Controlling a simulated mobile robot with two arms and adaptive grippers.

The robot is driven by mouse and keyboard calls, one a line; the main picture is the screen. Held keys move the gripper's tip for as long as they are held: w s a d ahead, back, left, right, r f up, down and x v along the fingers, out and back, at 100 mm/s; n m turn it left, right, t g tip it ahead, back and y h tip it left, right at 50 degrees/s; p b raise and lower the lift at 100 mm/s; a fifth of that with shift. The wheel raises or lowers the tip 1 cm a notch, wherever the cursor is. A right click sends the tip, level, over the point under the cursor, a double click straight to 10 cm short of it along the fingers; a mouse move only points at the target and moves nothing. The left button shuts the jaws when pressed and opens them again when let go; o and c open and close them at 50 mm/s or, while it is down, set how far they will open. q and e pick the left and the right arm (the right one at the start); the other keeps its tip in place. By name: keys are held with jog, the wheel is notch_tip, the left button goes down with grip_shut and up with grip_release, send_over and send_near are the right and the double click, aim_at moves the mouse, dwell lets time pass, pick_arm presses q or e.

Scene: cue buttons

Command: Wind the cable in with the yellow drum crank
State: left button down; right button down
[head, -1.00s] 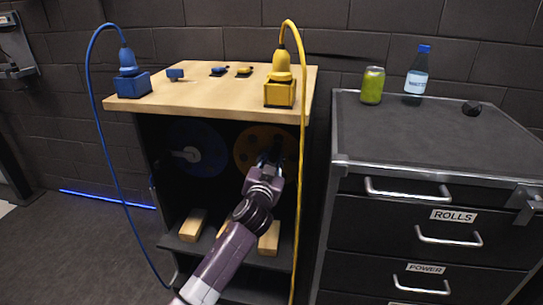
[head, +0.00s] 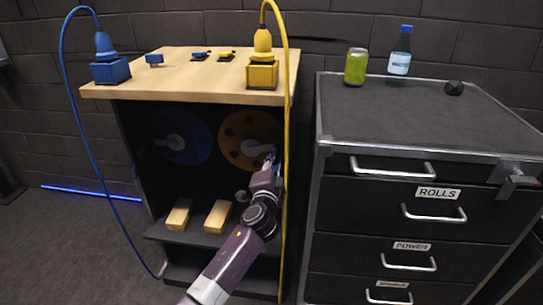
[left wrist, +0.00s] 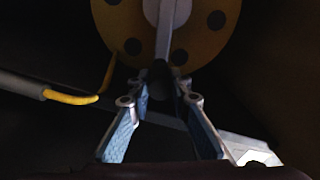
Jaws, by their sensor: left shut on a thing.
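The yellow drum (head: 235,128) sits inside the dark cabinet, under the wooden top at its right. Its grey crank arm (head: 253,148) points right and slightly down. My left gripper (head: 271,160) is at the outer end of the crank, shut on its handle. In the left wrist view the drum (left wrist: 118,22) fills the top and the crank arm (left wrist: 167,30) comes down to the fingertips (left wrist: 160,88); the handle is dark and mostly hidden. The yellow cable (head: 286,140) hangs from the yellow plug (head: 263,62) past the gripper's right side. My right gripper is not in view.
A blue drum (head: 188,138) with its own crank sits left of the yellow one. Wooden blocks (head: 219,217) lie on the lower shelf. A dark drawer cabinet (head: 400,125) with a can (head: 356,67) and bottle (head: 400,52) stands close on the right.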

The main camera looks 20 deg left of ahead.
pick_arm(q)
jog(key=shift+d+f+m, duration=0.15)
jog(key=shift+f+m, duration=0.25)
jog(key=shift+f, duration=0.25)
jog(key=shift+f+m, duration=0.65)
jog(key=shift+m, duration=0.15)
jog(key=c, duration=1.8)
grip_release()
jog(key=shift+o, duration=0.2)
jog(key=shift+r, duration=0.1)
jog(key=v, duration=1.2)
